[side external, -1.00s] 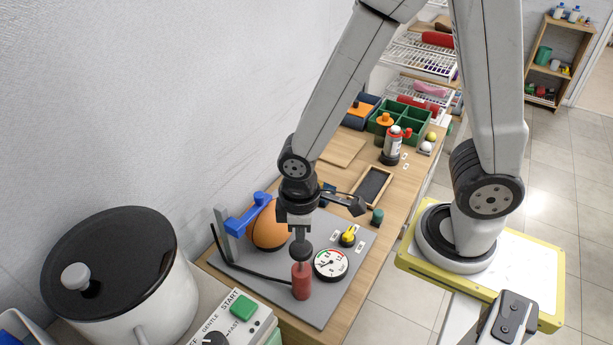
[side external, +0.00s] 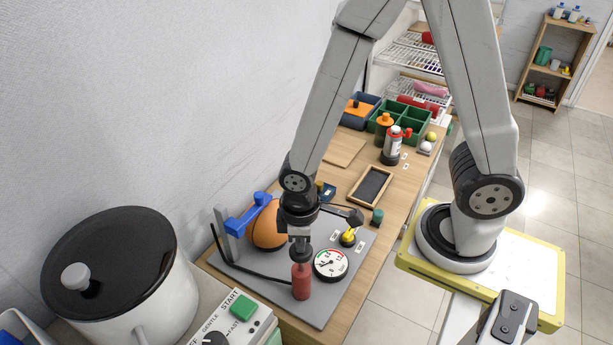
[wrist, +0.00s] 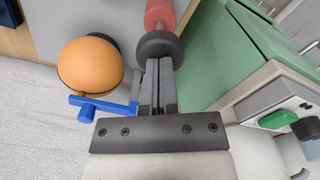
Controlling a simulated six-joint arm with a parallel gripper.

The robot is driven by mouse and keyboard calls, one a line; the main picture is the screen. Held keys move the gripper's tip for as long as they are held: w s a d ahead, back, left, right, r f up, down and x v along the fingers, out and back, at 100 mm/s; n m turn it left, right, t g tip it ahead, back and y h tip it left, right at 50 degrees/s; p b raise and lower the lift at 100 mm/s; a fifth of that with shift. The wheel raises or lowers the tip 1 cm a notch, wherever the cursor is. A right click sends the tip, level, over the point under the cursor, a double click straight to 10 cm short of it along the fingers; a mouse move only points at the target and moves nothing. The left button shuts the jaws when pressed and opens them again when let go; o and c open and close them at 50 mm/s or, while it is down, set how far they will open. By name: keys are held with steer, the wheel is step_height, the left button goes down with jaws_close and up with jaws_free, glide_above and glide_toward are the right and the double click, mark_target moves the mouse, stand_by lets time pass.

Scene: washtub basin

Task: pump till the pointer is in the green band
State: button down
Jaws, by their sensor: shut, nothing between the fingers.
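The red pump (side external: 301,281) stands upright on the grey board. Its dark round knob (side external: 301,255) sits close above the red body. My gripper (side external: 300,243) is shut and empty, pointing down with its fingertips at the top of the knob, apparently touching it. In the wrist view, the shut fingers (wrist: 157,82) end at the knob (wrist: 160,46), with the red pump (wrist: 159,14) beyond. The white round gauge (side external: 331,263) lies right of the pump. It has a dark pointer and coloured marks, but the exact reading is too small to tell.
An orange ball (side external: 268,228) and a blue lever (side external: 247,213) are at the board's left. A yellow valve knob (side external: 348,237) is at the board's right. A white tub with a black lid (side external: 110,255) and a control panel (side external: 226,318) stand in front.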

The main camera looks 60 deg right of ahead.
steer(key=shift+f, duration=2.1)
steer(key=shift+r, duration=3.5)
steer(key=shift+r, duration=2.05)
steer(key=shift+d, duration=0.1)
